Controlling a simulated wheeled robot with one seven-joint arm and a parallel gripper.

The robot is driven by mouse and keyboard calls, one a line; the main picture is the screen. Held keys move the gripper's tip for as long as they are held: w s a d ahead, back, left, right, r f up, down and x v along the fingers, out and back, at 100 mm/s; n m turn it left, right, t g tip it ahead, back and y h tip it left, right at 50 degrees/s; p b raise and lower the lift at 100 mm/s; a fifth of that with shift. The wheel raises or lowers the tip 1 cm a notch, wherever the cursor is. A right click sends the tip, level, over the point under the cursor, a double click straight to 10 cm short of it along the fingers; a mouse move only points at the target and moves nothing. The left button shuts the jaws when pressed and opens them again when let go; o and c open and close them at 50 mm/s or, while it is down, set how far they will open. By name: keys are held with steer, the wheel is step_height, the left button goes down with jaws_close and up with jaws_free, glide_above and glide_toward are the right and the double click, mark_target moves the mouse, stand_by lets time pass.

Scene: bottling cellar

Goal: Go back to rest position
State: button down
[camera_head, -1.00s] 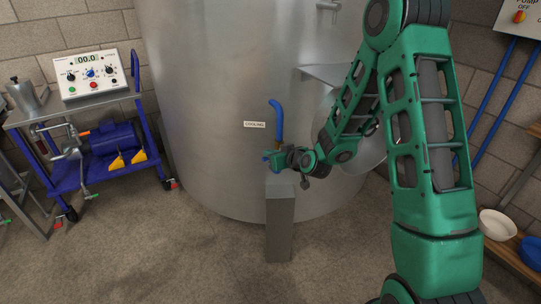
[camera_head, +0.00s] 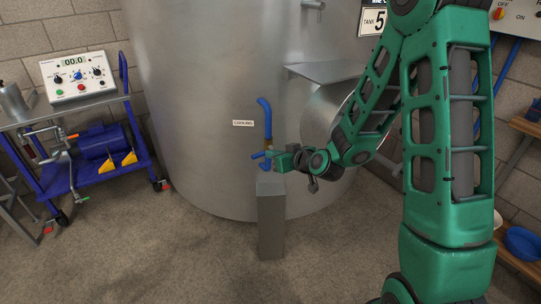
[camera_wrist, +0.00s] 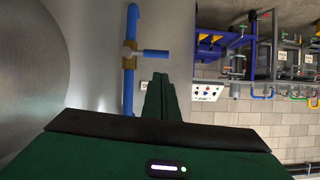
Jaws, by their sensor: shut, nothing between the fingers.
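My gripper (camera_head: 276,160) is in front of the steel tank, just right of the blue cooling pipe (camera_head: 264,115). Its fingers are shut and empty; in the wrist view the closed green fingers (camera_wrist: 160,97) point toward the pipe. The pipe also shows in the wrist view (camera_wrist: 133,25), with a brass valve (camera_wrist: 129,54) and a blue lever (camera_wrist: 157,53) sticking out sideways across the pipe. The fingers appear apart from the lever. In the head view the valve is partly hidden by my gripper. My green arm is bent, reaching out from the right.
The large steel tank (camera_head: 205,90) fills the middle, with a grey post (camera_head: 271,225) under my gripper. A blue trolley (camera_head: 100,172) with a pump and control box (camera_head: 80,76) stands left. A blue bowl (camera_head: 522,243) sits on a shelf at right. Floor at front left is clear.

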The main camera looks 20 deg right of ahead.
steer(key=shift+s+d, duration=0.1)
steer(key=s+d+r+m+g+h, duration=0.35)
steer(key=s+d+g, duration=0.35)
steer(key=s+d, duration=0.95)
steer(key=s+d+r+m+g, duration=0.2)
steer(key=s+r, duration=0.1)
steer(key=s, duration=0.9)
steer(key=s+d+r+m+g, duration=0.1)
steer(key=s+r+m+g, duration=0.2)
steer(key=s, duration=0.9)
steer(key=shift+d+r+m+h, duration=0.25)
steer(key=shift+d+m+h, duration=0.1)
steer(key=shift+d, duration=0.05)
